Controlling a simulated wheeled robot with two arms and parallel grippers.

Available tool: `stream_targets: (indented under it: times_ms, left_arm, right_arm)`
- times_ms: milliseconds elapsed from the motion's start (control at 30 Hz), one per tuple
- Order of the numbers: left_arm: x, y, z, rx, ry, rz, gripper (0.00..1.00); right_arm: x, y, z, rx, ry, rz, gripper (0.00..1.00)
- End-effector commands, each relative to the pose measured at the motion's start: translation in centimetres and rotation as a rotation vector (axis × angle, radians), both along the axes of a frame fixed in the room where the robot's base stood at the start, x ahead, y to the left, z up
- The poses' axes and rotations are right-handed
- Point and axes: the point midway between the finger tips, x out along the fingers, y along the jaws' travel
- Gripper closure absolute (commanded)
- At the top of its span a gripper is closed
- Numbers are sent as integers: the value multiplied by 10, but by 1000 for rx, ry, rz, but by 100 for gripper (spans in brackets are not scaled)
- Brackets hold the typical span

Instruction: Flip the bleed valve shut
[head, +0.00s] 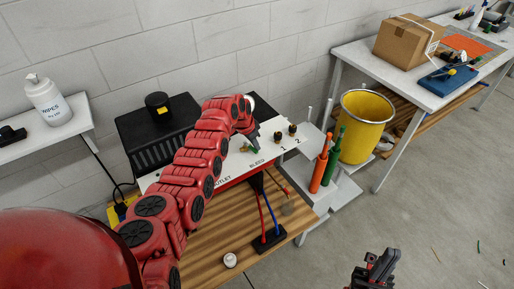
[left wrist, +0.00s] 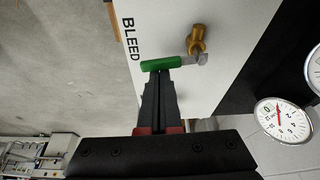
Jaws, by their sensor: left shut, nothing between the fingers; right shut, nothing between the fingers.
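The bleed valve shows in the left wrist view as a green lever (left wrist: 161,64) with a brass fitting (left wrist: 196,40) beside it, next to the word BLEED on a white panel (left wrist: 232,50). In the head view the green lever (head: 250,149) sits on the panel above the BLEED label. My left gripper (left wrist: 158,78) is shut and empty, its fingertips right at the lever; whether they touch it I cannot tell. In the head view the left gripper (head: 254,141) points down at the valve. My right gripper (head: 382,262) is shut and empty, low and away from the panel.
A round gauge (left wrist: 283,121) stands near the panel. Orange and green cylinders (head: 319,172) and a yellow bin (head: 366,125) stand further right.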

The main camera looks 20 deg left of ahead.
Motion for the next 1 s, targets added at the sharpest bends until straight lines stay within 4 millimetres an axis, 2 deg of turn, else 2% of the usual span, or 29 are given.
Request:
stream_targets:
  times_ms: [100,667,1000]
  left_arm:
    - [-2,0,-2,-1,-2,-7,100]
    - [-5,1,0,0,3,-7,100]
    - [3,0,-1,1,-2,-9,100]
  right_arm:
    - [0,0,-8,0,-1,0,100]
    - [0,0,-9,0,-1,0,100]
    - [0,0,-27,0,0,0,100]
